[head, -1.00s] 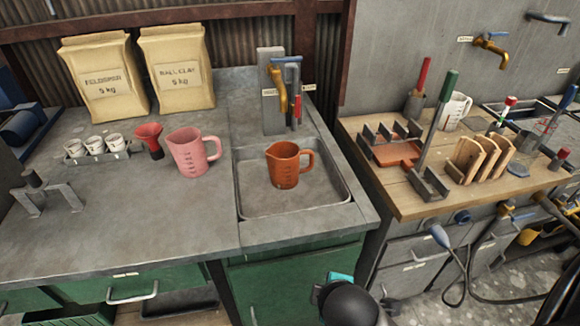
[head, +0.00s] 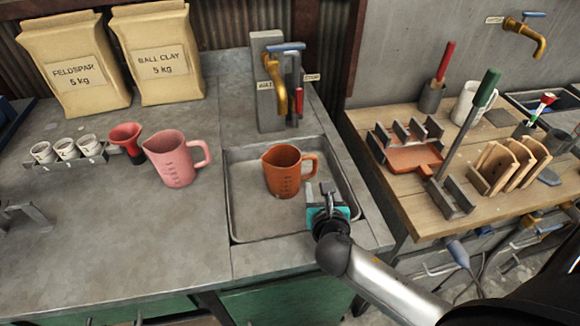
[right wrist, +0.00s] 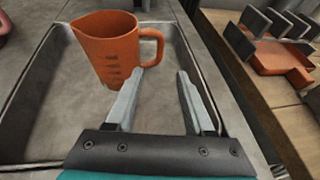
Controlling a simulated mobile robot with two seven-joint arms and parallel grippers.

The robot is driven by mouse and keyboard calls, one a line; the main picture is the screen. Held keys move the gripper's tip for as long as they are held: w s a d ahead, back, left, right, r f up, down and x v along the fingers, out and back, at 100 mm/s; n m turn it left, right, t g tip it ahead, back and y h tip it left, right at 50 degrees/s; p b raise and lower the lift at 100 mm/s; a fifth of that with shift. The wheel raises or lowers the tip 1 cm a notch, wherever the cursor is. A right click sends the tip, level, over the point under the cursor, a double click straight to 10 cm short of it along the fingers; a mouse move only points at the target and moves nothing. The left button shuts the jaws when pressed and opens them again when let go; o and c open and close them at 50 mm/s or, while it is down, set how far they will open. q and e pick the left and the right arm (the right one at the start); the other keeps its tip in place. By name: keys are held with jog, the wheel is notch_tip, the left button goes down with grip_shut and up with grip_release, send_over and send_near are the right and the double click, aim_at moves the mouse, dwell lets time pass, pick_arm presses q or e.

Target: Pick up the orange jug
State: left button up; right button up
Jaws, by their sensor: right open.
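The orange jug (head: 284,171) stands upright in the shallow sink basin (head: 240,222), below the tap. Its handle points right. It also shows in the right wrist view (right wrist: 106,52), just ahead of and left of the fingers. My right gripper (head: 322,190) is at the front right of the jug, over the basin. In the right wrist view its two fingers (right wrist: 158,88) are apart with nothing between them. The left fingertip appears close to the jug's handle; I cannot tell if they touch. My left gripper is not in view.
A pink jug (head: 174,160) stands left of the basin, beside a red funnel (head: 127,138) and a rack of small white cups (head: 68,150). The tap (head: 280,85) rises behind the basin. A wooden bench (head: 415,200) with a dustpan-like orange tray (head: 410,154) is at right.

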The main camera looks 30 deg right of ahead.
aim_at(315, 168)
jog(key=b+x, duration=0.1)
jog(key=x, duration=0.2)
jog(key=shift+w+d+f, duration=0.1)
jog(key=shift+w+f, duration=0.1)
jog(key=shift+f, duration=0.05)
jog(key=b+x, duration=0.1)
jog(key=x, duration=0.2)
jog(key=shift+w+d+f, duration=0.15)
jog(key=shift+w+f, duration=0.05)
jog(key=shift+w, duration=0.1)
jog(key=shift+w+d+f, duration=0.1)
jog(key=shift+w+d, duration=0.05)
jog(key=shift+w, duration=0.2)
jog(key=shift+w+d+f+b, duration=0.1)
jog(key=shift+w+d+b, duration=0.05)
jog(key=shift+w+b, duration=0.2)
jog(key=b+x, duration=0.1)
jog(key=x, duration=0.2)
jog(key=shift+w+d+f, duration=0.1)
jog(key=shift+w, duration=0.1)
jog(key=shift+w+d+f+b, duration=0.1)
jog(key=shift+w+d+b, duration=0.05)
jog(key=shift+w+b, duration=0.2)
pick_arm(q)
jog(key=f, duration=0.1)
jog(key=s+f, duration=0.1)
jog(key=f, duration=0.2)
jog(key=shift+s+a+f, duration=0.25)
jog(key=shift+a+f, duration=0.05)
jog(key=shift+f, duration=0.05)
